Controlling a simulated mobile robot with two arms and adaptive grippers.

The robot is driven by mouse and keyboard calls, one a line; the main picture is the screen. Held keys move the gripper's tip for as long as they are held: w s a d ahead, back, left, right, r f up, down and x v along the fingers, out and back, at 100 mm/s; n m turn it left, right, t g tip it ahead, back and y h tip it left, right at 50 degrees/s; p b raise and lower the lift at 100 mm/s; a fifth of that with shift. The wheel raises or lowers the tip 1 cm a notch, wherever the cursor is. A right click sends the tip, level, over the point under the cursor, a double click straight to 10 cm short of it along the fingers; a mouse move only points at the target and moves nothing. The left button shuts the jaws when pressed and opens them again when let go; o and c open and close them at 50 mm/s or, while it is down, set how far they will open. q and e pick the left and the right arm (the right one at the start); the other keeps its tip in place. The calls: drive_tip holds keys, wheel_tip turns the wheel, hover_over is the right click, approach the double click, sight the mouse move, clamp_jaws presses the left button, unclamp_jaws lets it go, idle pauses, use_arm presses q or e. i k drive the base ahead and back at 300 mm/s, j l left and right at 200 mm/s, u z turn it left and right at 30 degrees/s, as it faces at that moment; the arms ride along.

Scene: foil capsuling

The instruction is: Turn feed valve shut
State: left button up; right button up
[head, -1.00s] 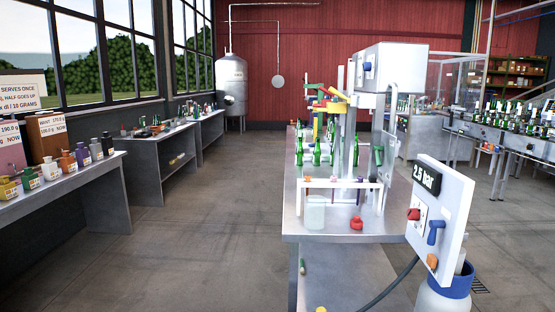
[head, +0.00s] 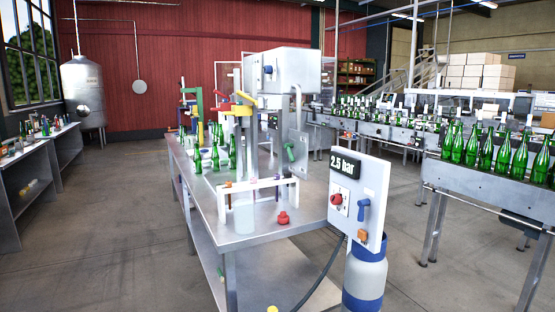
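A white control panel (head: 357,198) with a "2.5 bar" display (head: 344,165) stands at the right front of the steel bench in the head view. It carries a red knob (head: 336,199), a blue lever handle (head: 363,209) and an orange part (head: 363,236). The blue lever hangs roughly downward. I cannot tell which of these is the feed valve. A blue and grey cylinder (head: 365,274) stands below the panel, with a dark hose beside it. Neither of my grippers shows.
The steel bench (head: 215,232) holds green bottles (head: 214,158), a white rack (head: 257,203), a red stopper-like item (head: 284,218) and a machine with a grey box head (head: 292,70). A bottle conveyor (head: 485,185) runs along the right. The floor at left (head: 110,230) is clear.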

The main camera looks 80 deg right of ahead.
sight(287, 146)
drive_tip(key=i+l+z, duration=0.1)
drive_tip(key=i+z, duration=0.15)
drive_tip(key=z, duration=0.15)
drive_tip(key=i+z, duration=0.55)
drive_tip(key=z, duration=0.2)
drive_tip(key=i+j+z, duration=0.2)
drive_tip(key=z, duration=0.15)
drive_tip(key=i, duration=0.1)
